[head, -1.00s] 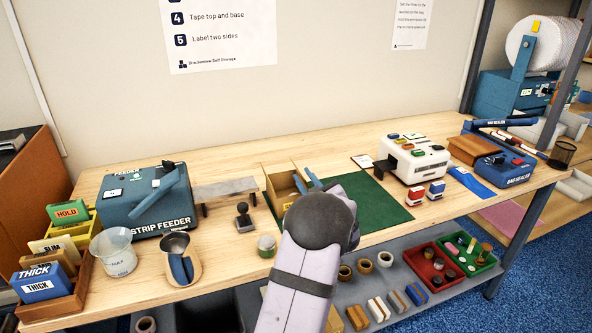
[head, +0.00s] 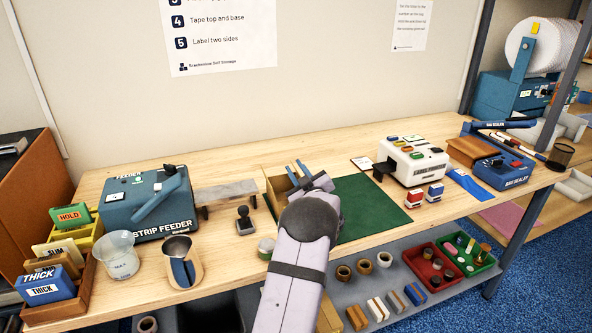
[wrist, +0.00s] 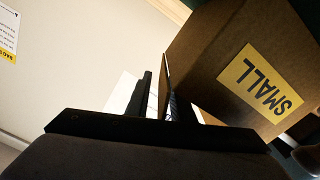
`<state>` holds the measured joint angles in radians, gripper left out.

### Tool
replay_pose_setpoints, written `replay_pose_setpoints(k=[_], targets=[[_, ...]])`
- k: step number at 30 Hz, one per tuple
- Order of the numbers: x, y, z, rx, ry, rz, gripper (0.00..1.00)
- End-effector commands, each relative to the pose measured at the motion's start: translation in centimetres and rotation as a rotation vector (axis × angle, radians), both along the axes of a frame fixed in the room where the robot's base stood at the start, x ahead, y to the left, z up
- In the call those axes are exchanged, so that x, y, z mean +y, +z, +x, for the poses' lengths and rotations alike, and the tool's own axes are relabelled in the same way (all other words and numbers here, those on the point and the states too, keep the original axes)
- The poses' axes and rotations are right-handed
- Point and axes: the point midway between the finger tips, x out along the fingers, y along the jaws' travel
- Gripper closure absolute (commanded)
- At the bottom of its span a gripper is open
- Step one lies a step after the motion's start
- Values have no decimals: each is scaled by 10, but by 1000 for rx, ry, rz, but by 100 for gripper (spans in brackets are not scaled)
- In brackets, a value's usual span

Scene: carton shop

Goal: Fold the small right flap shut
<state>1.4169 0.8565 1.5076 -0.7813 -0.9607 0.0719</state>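The small carton (head: 276,190) stands on the green mat's left part, partly hidden behind my arm. In the wrist view its brown side with a yellow SMALL label (wrist: 222,62) fills the right. In the wrist view the gripper (wrist: 155,92) shows a narrow gap between dark fingers, beside the carton. A thin brown edge, possibly a flap, shows along the right finger. I cannot tell whether it touches. The right flap is not clearly visible in the head view.
The green mat (head: 368,207) is clear right of the carton. A strip feeder (head: 146,203), a grey raised plate (head: 226,188) and a stamp (head: 244,220) stand to the left. A white label machine (head: 412,162) stands to the right.

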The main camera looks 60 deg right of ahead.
Motion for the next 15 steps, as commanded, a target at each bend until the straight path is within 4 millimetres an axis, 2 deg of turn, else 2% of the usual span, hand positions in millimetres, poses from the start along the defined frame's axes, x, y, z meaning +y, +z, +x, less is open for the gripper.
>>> replay_pose_setpoints(k=[2, 5, 15], targets=[[0, 0, 0, 0, 0, 0, 79], [0, 0, 0, 0, 0, 0, 100], [1, -4, 1, 25, 0, -25, 100]])
